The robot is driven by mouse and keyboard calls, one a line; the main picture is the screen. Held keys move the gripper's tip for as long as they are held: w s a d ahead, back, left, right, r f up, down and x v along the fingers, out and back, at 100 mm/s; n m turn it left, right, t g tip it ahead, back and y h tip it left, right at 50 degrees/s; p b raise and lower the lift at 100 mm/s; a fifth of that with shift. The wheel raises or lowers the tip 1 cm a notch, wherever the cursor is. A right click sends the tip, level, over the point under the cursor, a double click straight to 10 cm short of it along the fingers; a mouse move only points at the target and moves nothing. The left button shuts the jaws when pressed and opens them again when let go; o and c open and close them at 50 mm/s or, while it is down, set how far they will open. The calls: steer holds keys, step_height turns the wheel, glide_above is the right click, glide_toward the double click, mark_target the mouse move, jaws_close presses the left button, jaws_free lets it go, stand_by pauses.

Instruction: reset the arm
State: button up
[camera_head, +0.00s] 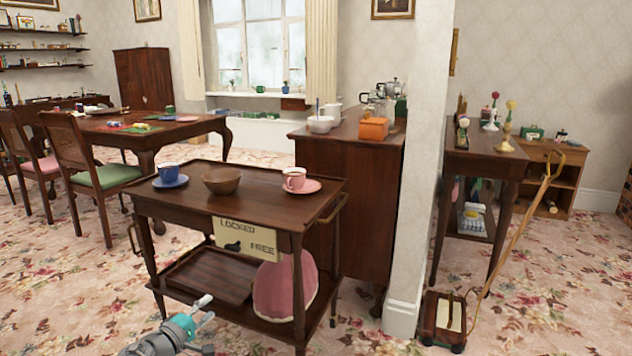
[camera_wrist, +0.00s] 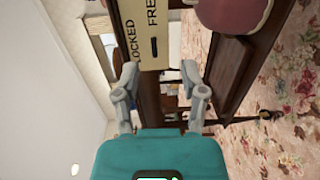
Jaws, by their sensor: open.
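My gripper (camera_wrist: 160,74) is open in the wrist view, with its two grey fingers apart and nothing between them. In the head view my gripper (camera_head: 206,322) is low in front of the wooden trolley (camera_head: 190,208), near the floor at the bottom edge. The trolley carries a cream sign (camera_head: 262,237) reading LOCKED and FREE, with a small dark lever (camera_head: 232,246) on it. The sign (camera_wrist: 143,30) appears turned on its side in the wrist view, beyond the fingers. I cannot tell the exact gap between gripper and trolley.
A blue cup (camera_head: 168,172), a wooden bowl (camera_head: 221,182) and a pink cup (camera_head: 294,178) stand on the trolley top. A wall end (camera_head: 412,200) stands to the right. Patterned carpet (camera_head: 60,290) is clear at the left.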

steer(key=w+d+f+m+g+p, duration=0.25)
steer(key=d+f+g, duration=0.2)
steer(key=d, duration=0.85)
steer(key=w+d+f+m+g+p, duration=0.1)
steer(key=d+f+m+g, duration=0.3)
steer(key=d, duration=0.8)
steer(key=s+d+f+m+g+y+p, duration=0.1)
steer(key=s+d+m+g+y+p, duration=0.25)
steer(key=d, duration=0.55)
steer(key=s+d+f+m+g+y+p, duration=0.1)
steer(key=s+d+m+g+y, duration=0.25)
steer(key=s+d, duration=0.45)
step_height(320, 180, up, 38)
steer(key=w+p, duration=0.1)
steer(key=p, duration=3.6)
steer(key=shift+w+d+r, duration=0.2)
steer(key=shift+w+d, duration=0.05)
steer(key=shift+d, duration=0.2)
